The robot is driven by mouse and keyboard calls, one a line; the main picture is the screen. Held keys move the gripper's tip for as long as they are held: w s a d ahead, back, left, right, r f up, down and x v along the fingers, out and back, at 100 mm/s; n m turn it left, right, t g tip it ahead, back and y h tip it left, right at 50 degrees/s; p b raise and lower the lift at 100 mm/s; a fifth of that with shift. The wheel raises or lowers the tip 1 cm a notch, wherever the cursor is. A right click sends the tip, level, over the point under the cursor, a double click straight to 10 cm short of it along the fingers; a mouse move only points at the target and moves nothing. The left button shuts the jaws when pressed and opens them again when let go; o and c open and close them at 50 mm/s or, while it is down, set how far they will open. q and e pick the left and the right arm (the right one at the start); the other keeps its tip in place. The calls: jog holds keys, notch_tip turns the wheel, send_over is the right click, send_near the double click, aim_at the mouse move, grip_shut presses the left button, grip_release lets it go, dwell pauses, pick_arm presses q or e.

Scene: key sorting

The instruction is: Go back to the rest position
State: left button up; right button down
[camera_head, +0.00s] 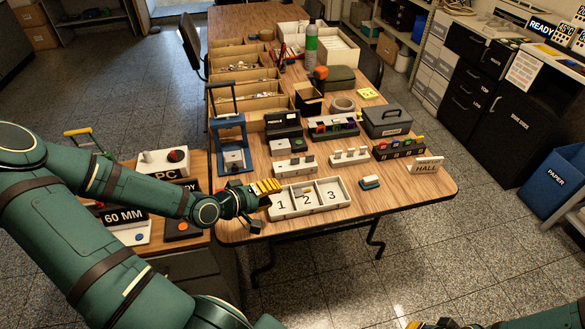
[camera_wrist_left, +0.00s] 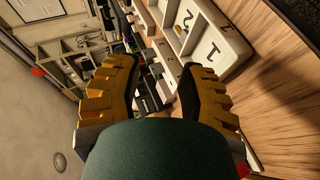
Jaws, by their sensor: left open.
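My left gripper (camera_head: 268,187) reaches in from the left, its yellow fingers just above the left end of a white tray with compartments 1, 2 and 3 (camera_head: 309,211). In the left wrist view the ribbed yellow fingers (camera_wrist_left: 157,75) stand wide apart with nothing between them; the tray (camera_wrist_left: 238,52) lies beyond the right finger. A small brass-coloured item (camera_head: 307,190) shows near the top of compartment 2; I cannot tell exactly what it is.
A lower side desk with a PC box (camera_head: 163,163) stands under my left arm.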

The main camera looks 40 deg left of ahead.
pick_arm(q)
jog(key=shift+m+g+h, duration=0.8)
jog(key=shift+g+h, duration=0.1)
jog(key=d+f, duration=0.1)
jog(key=d, duration=0.1)
jog(key=w+d+f, duration=0.1)
jog(key=d, duration=0.2)
jog(key=w+d+f, duration=0.1)
jog(key=d, duration=0.1)
jog(key=shift+d+f, duration=0.2)
jog(key=shift+d, duration=0.1)
jog(key=s+d+f+m+g, duration=0.3)
jog(key=d+f+m+g, duration=0.1)
jog(key=d, duration=0.5)
jog(key=s+d+f+m+g+y, duration=0.1)
jog(key=s+d+f+m+g, duration=0.3)
jog(key=d+f, duration=0.3)
jog(key=shift+s+d+m+g, duration=0.15)
jog(key=shift+d+m+g, duration=0.4)
jog(key=shift+d, duration=0.7)
